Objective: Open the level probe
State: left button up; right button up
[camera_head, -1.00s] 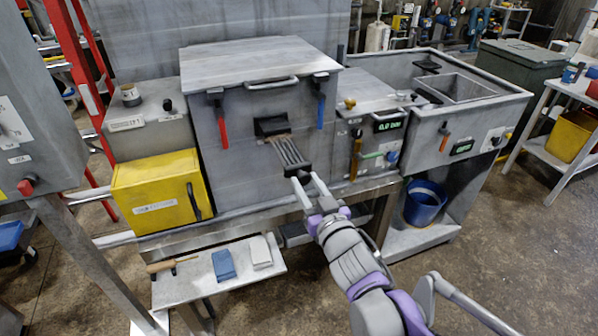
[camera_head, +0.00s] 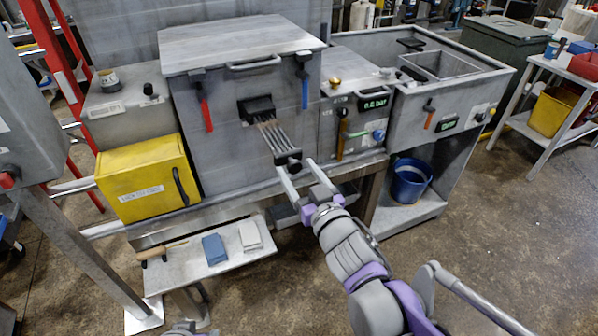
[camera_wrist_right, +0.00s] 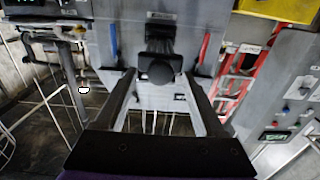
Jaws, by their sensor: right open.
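A probe-like part with several thin metal rods (camera_head: 273,136) sticks out of a black slot housing (camera_head: 258,108) on the front of the grey compactor (camera_head: 228,160). It slopes down toward me and ends in a dark block (camera_head: 288,158). I take this for the level probe; no label on it is readable. My right gripper (camera_head: 296,165) is open at this block, one finger to each side. In the right wrist view, the dark round end (camera_wrist_right: 160,70) is centred between the spread fingers, with gaps visible on both sides. My left gripper is not recognisable in view.
A red handle (camera_head: 205,108) and a blue handle (camera_head: 305,90) flank the slot. A yellow box (camera_head: 145,180) stands at left. A small shelf (camera_head: 190,276) with cloths is below. A blue bucket (camera_head: 411,180) sits at right. Floor is clear in front.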

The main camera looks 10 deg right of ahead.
jog(key=shift+s, duration=0.1)
jog(key=v, duration=1)
jog(key=shift+s, duration=0.3)
jog(key=shift+d, duration=0.15)
jog(key=s+d+f+m+g+h+p, duration=0.25)
jog(key=d+f+m+g+h, duration=0.2)
jog(key=d+f+h, duration=0.45)
jog(key=s+f+g+y, duration=0.3)
jog(key=s+f+g, duration=0.4)
jog(key=s+f, duration=0.2)
jog(key=shift+s+f+n, duration=0.25)
jog(key=shift+s+n, duration=0.2)
jog(key=shift+s, duration=0.1)
